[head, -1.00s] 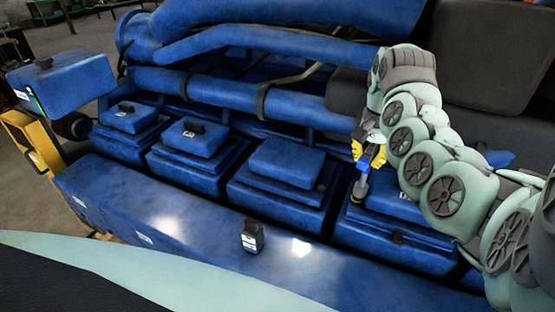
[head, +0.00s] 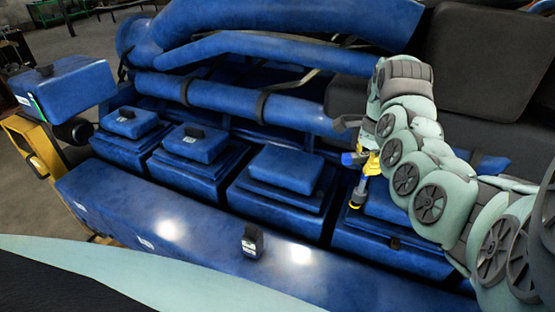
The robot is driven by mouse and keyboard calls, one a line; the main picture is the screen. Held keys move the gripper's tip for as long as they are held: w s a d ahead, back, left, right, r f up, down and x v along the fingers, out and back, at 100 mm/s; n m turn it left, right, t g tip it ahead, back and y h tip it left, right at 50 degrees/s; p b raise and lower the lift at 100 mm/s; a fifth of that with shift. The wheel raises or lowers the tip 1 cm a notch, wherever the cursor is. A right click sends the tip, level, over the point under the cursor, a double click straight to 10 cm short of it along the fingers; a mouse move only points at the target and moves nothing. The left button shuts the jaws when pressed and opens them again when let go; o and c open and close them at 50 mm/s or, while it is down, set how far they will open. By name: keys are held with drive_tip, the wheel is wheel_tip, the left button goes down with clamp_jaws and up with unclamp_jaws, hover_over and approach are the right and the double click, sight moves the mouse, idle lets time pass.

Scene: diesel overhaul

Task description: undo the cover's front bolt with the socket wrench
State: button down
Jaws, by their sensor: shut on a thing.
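The blue cover (head: 385,207) is the rightmost of several stepped blue covers along the engine. My gripper (head: 368,162), with yellow fingers, is over its left front part, shut on the socket wrench (head: 359,186). The wrench has a blue part at the top, a grey shaft and a dark lower end with a yellow ring. It stands nearly upright, its lower end at the cover's left front area. The front bolt is not visible; I cannot tell whether the socket sits on it. My arm hides much of the cover's right side.
A small black block with a white label (head: 252,240) stands on the long blue ledge (head: 190,232) in front. Blue pipes (head: 240,98) run behind the covers. A blue box (head: 65,85) on a yellow stand is at the left.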

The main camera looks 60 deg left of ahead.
drive_tip(key=shift+a+m, duration=0.1)
drive_tip(key=shift+m, duration=0.2)
drive_tip(key=shift+s+a, duration=0.1)
drive_tip(key=shift+s, duration=0.15)
drive_tip(key=shift+f, duration=0.1)
drive_tip(key=shift+f+b, duration=0.75)
drive_tip(key=shift+r, duration=0.1)
drive_tip(key=shift+n, duration=0.4)
drive_tip(key=shift+w, duration=0.1)
